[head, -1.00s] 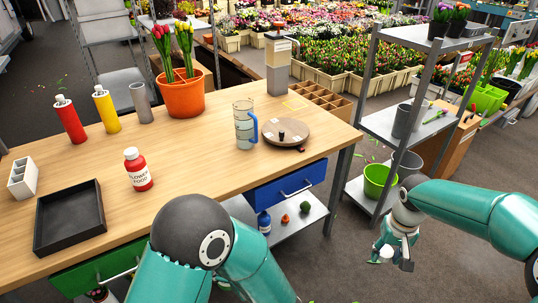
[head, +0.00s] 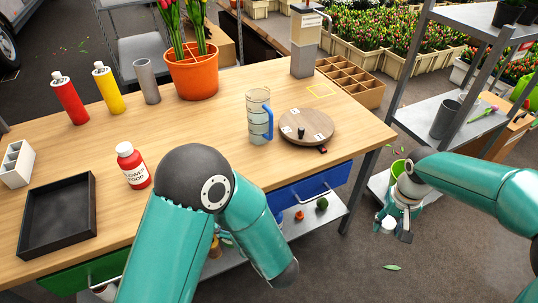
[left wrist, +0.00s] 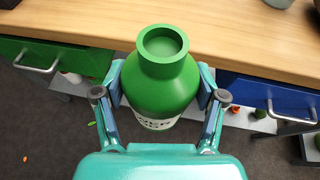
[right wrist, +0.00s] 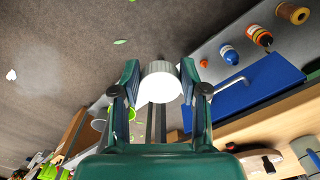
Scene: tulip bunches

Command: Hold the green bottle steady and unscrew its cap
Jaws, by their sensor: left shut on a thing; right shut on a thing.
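The green bottle (left wrist: 163,75) stands up between the fingers of my left gripper (left wrist: 162,98) in the left wrist view. The gripper is shut on its body. The bottle's neck is bare, with a round green rim and no cap on it. My right gripper (right wrist: 161,88) is shut on a white ribbed cap (right wrist: 161,82), apart from the bottle. In the head view the right gripper (head: 397,222) holds the white cap (head: 388,225) beyond the table's right end. My left arm hides the bottle in the head view.
The wooden table (head: 200,130) bears a flower food bottle (head: 132,165), a black tray (head: 57,215), a measuring jug (head: 258,116), a round turntable (head: 307,127) and an orange tulip pot (head: 193,73). A grey shelf rack (head: 470,60) stands at the right.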

